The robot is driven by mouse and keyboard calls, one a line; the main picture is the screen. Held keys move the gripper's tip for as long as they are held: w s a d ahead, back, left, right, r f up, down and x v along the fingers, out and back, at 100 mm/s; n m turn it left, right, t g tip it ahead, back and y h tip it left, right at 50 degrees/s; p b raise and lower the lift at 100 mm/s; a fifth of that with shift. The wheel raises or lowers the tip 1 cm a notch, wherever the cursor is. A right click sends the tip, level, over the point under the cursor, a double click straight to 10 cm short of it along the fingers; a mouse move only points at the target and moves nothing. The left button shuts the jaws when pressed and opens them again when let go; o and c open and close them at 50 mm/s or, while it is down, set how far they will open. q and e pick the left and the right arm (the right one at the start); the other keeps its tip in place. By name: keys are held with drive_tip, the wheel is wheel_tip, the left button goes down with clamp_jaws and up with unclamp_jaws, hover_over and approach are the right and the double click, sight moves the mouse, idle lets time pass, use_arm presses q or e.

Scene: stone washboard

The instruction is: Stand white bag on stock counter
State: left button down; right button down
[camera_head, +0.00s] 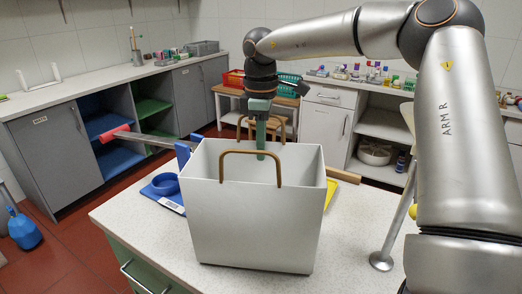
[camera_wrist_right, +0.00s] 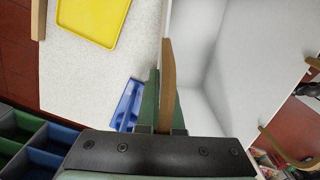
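The white bag (camera_head: 250,225), open at the top with two brown handles, stands upright on the near speckled counter (camera_head: 350,245). My right gripper (camera_head: 261,150) reaches down from above at the bag's far handle (camera_head: 245,127). In the right wrist view, the green fingers (camera_wrist_right: 165,115) of my right gripper lie close on both sides of a brown handle (camera_wrist_right: 168,75) and look shut on it. The bag's pale inside (camera_wrist_right: 235,60) shows to the right. The lower fingertips are partly hidden. My left gripper is not in view.
Behind the bag's left side is a blue item with a metal arm and red grip (camera_head: 115,133). A yellow tray (camera_wrist_right: 90,15) lies behind the bag. A metal stand (camera_head: 382,258) is at the right. Clear counter lies between bag and stand.

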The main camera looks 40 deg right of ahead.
drive_tip(key=shift+f, duration=0.4)
drive_tip(key=c, duration=1.5)
unclamp_jaws()
drive_tip(key=shift+f, duration=0.15)
drive_tip(key=shift+c, duration=0.2)
drive_tip(key=o, duration=0.5)
drive_tip(key=shift+c, duration=0.2)
wheel_tip(320, 180, up, 12)
drive_tip(key=shift+r+p, duration=0.2)
drive_tip(key=shift+p, duration=0.35)
